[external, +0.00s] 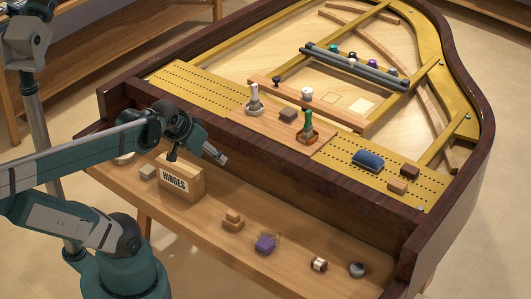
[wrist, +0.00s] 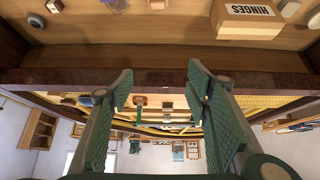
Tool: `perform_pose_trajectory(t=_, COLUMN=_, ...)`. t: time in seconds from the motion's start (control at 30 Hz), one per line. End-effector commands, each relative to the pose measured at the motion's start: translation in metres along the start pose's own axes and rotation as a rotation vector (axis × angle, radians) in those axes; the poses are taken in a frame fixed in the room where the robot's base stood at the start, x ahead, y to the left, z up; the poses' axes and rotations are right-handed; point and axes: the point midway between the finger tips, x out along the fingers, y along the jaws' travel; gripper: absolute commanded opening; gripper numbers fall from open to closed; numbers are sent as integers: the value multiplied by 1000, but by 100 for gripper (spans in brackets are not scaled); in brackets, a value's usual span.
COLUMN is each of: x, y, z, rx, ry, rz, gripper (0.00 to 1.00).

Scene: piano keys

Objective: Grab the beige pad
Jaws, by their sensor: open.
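Which thing is the beige pad is not certain. A small pale beige block (external: 148,172) on the front shelf, left of the HINGES box (external: 182,178), fits. In the wrist view it appears to be the pale piece (wrist: 289,8) beside the upside-down HINGES box (wrist: 250,12). A flat cream square (external: 362,106) lies on the piano's soundboard. My gripper (external: 219,156) is open and empty above the shelf, just right of the box and apart from the block. In the wrist view its fingers (wrist: 161,88) stand wide, with nothing between them.
The dark piano wall (external: 290,180) rises behind. A blue cushion (external: 367,159) and bottle-like tools stand above it.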

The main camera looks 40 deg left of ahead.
Motion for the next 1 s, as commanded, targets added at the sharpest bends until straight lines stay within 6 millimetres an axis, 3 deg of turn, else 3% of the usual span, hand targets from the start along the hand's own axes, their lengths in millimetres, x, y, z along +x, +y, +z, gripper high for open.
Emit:
perform_pose_trajectory(t=0.57, x=3, y=-6, z=-4, rx=-27, ry=-11, rz=-9, gripper=51)
perform_pose_trajectory(t=1.0, x=28, y=-50, z=-28, rx=-213, ry=-86, rz=-66, gripper=51)
